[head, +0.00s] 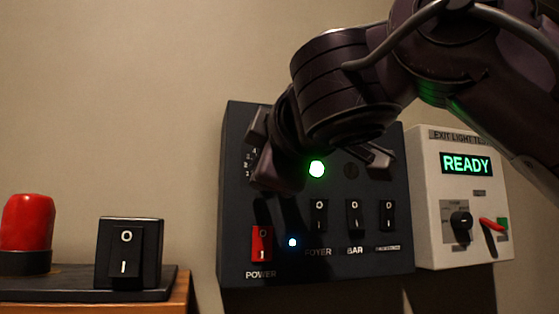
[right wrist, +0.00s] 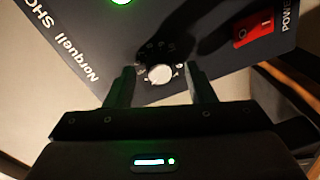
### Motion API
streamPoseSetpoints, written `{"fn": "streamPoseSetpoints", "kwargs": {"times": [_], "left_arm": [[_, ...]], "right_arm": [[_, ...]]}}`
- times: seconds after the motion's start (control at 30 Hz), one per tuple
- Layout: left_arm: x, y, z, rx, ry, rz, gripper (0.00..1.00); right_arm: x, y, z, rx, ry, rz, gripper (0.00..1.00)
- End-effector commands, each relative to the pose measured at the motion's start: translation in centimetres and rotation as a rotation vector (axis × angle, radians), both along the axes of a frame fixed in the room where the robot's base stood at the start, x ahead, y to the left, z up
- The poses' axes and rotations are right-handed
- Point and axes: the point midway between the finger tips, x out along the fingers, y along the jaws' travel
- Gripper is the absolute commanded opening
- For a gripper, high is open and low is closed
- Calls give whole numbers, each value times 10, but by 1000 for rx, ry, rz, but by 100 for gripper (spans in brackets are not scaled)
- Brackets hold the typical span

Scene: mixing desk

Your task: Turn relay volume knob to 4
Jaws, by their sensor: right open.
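A small round silver knob (right wrist: 160,75) sits on the black panel in the right wrist view, with tiny scale marks around it. Its label and pointer setting are too small to read. My right gripper (right wrist: 159,69) is open, with one finger on each side of the knob and visible gaps between. In the head view my right arm comes in from the upper right and hides the knob. Only a few scale numbers show at the left of the black panel (head: 232,215). My left gripper is in neither view.
The black panel carries a red power switch (head: 261,244), several black rocker switches and a lit green lamp (head: 316,169). A white box (head: 428,170) reading READY stands at right. A red button (head: 27,222) and black switch (head: 126,253) are at lower left.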

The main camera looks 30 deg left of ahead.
Motion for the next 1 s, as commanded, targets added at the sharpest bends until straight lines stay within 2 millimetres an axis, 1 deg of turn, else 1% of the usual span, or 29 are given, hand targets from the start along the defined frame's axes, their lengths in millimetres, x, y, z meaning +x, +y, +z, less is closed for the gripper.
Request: {"fn": "streamPoseSetpoints", "kwargs": {"times": [0.17,0.3,0.5,0.63,1.0], "left_arm": [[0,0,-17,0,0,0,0],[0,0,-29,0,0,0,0],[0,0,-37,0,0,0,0],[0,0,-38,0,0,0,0],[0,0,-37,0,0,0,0]], "right_arm": [[-15,-18,-2,2,-4,0,49],[-30,-38,-1,3,-5,-1,49],[-44,-57,2,1,-1,-1,49],[-47,-60,3,1,-1,0,49],[-47,-60,3,0,0,0,49]]}}
